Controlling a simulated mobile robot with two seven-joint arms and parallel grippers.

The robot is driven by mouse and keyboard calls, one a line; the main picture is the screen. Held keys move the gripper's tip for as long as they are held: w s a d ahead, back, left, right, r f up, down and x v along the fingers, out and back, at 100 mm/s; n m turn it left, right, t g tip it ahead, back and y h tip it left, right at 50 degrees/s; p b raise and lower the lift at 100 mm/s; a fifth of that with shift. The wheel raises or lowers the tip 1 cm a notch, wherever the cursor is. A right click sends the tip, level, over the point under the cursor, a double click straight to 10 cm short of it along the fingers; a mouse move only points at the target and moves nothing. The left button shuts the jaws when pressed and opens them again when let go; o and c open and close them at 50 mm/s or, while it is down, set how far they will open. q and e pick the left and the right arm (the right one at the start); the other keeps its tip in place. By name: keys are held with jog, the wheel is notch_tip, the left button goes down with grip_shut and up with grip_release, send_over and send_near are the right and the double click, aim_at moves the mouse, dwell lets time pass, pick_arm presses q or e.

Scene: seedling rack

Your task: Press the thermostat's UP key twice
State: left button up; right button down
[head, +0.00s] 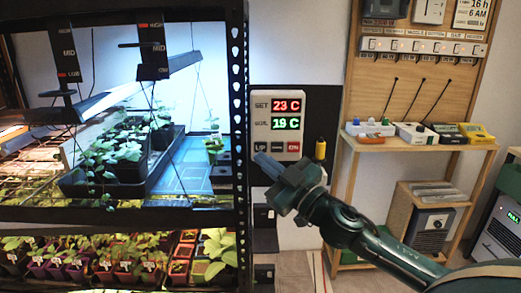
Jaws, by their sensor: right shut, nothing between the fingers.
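The thermostat (254,122) is a pale panel on a dark mount beside the rack's post. Its red SET display (286,105) reads 23 C. Its green lower display (286,124) reads 19 C. Below sits a row of keys: the dark UP key (263,147) at left, another dark key (278,147) in the middle and a red ON key (293,146) at right. My right gripper (262,161) is shut and empty, its tips just below the UP key in the picture. I cannot tell whether they touch the panel. My left gripper is out of view.
The rack's perforated black post (238,120) stands close left of the thermostat. A yellow-and-black object (321,149) is just right of my gripper. A wooden bench (420,146) with small devices stands farther right. Shelves of potted seedlings fill the left.

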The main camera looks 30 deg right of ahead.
aim_at(261, 147)
jog(key=shift+w+d, duration=0.6)
jog(key=shift+w, duration=0.35)
dwell(0.5)
jog(key=shift+w, duration=0.15)
dwell(0.8)
jog(key=shift+w+d, duration=0.2)
jog(key=shift+w, duration=0.05)
jog(key=shift+w+d, duration=0.2)
jog(key=shift+w, duration=0.05)
dwell(0.6)
jog(key=shift+s+a, duration=0.1)
dwell(0.3)
jog(key=shift+s+a+p, duration=0.3)
jog(key=shift+s+p, duration=0.1)
jog(key=shift+s, duration=0.15)
